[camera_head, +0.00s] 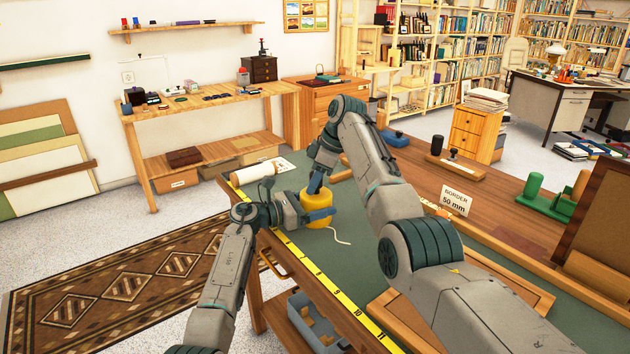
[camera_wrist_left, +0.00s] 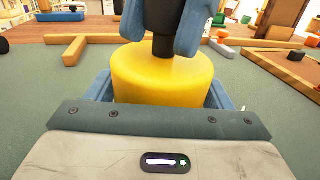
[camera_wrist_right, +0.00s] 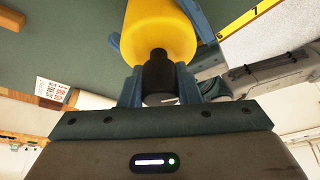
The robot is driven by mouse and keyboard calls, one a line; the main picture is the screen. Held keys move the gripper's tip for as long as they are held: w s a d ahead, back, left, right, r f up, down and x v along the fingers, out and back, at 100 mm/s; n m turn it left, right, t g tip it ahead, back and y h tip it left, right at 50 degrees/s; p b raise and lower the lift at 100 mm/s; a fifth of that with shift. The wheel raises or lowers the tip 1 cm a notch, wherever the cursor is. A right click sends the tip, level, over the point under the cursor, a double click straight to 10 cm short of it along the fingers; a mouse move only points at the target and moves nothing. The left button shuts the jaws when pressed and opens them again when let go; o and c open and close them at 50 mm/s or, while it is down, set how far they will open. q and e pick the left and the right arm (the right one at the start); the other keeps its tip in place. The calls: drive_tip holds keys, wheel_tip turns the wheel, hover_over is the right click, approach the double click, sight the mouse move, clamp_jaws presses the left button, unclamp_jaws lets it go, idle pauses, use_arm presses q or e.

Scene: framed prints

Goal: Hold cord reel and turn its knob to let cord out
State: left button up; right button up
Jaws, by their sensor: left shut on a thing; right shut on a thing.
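The yellow cord reel (camera_head: 316,202) stands upright on the green table mat near its left edge. My left gripper (camera_head: 318,215) is shut around the reel's body from the left; the body also shows between its fingers in the left wrist view (camera_wrist_left: 162,78). The black knob (camera_wrist_right: 158,76) is on top of the reel, and my right gripper (camera_wrist_right: 158,88) is shut on it from above. A short length of white cord (camera_head: 340,237) lies on the mat in front of the reel. The reel's far side is hidden.
A yellow measuring tape (camera_head: 318,278) runs along the table's left edge. Behind the reel lies a pale roll (camera_head: 250,174). Wooden frame strips (camera_head: 400,312) lie at the front, and a "BORDER 50 mm" card (camera_head: 455,199) stands to the right. The green mat between is mostly clear.

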drive_tip(key=shift+d+n+g, duration=0.1)
drive_tip(key=shift+n+g, duration=0.2)
drive_tip(key=shift+n, duration=0.5)
drive_tip(key=o, duration=1)
drive_tip(key=shift+r, duration=0.1)
drive_tip(key=v, duration=1.1)
drive_tip(key=shift+d+r, duration=0.2)
drive_tip(key=shift+r, duration=0.15)
